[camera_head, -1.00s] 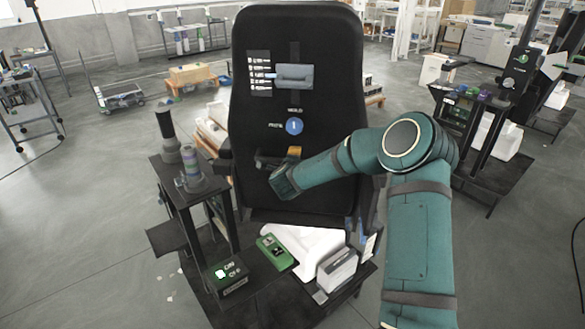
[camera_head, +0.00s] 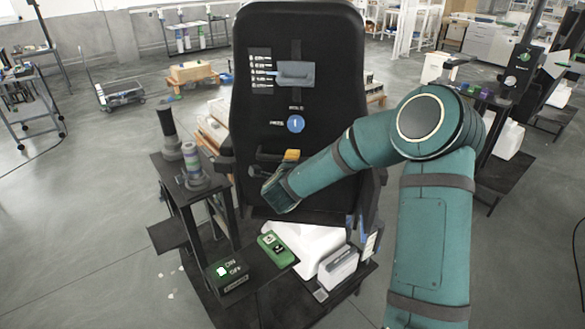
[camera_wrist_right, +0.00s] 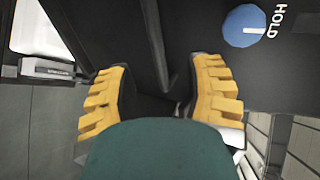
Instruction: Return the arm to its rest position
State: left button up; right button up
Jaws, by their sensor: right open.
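My right arm (camera_head: 435,215), teal with dark bands, comes in from the lower right and bends at a large round joint. Its forearm reaches left to the tall black panel (camera_head: 330,100). My right gripper (camera_head: 272,160) is in front of the panel's lower half, with a yellow finger pad showing. In the right wrist view the two yellow ridged fingers (camera_wrist_right: 160,100) stand wide apart with nothing seen held between them. A blue round HOLD dial (camera_wrist_right: 244,26) is on the panel beside the fingers; it also shows in the head view (camera_head: 296,124). My left gripper is not in view.
A grey handle (camera_head: 296,74) sits high on the panel. A small black stand with cylinders (camera_head: 193,160) is at left. Below are an ON/OFF box (camera_head: 232,272), a green device (camera_head: 277,249) and a white bin (camera_head: 305,240).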

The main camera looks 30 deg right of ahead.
dwell(0.5)
jog(key=s+a+f+n+g+y+b, duration=0.1)
jog(key=s+a+f+n+y+b, duration=0.15)
jog(key=a+f+n+y, duration=0.55)
jog(key=s+a+f+n+y+b, duration=0.15)
jog(key=s+a+f+n, duration=0.3)
jog(key=a+f, duration=0.8)
jog(key=s+a+f+n+g+y+b, duration=0.1)
jog(key=s+a+f+n+g+b, duration=0.1)
jog(key=s+f+n, duration=0.4)
jog(key=s+a+f+n+g+y+b, duration=0.2)
jog(key=s+a+f+n+g, duration=0.3)
jog(key=s+f, duration=0.3)
jog(key=s+a+n, duration=0.1)
jog(key=s, duration=0.3)
jog(key=shift+a+f+g, duration=0.15)
jog(key=shift+f+g, duration=0.15)
jog(key=shift+f, duration=0.05)
jog(key=shift+y, duration=0.35)
jog(key=shift+c, duration=0.5)
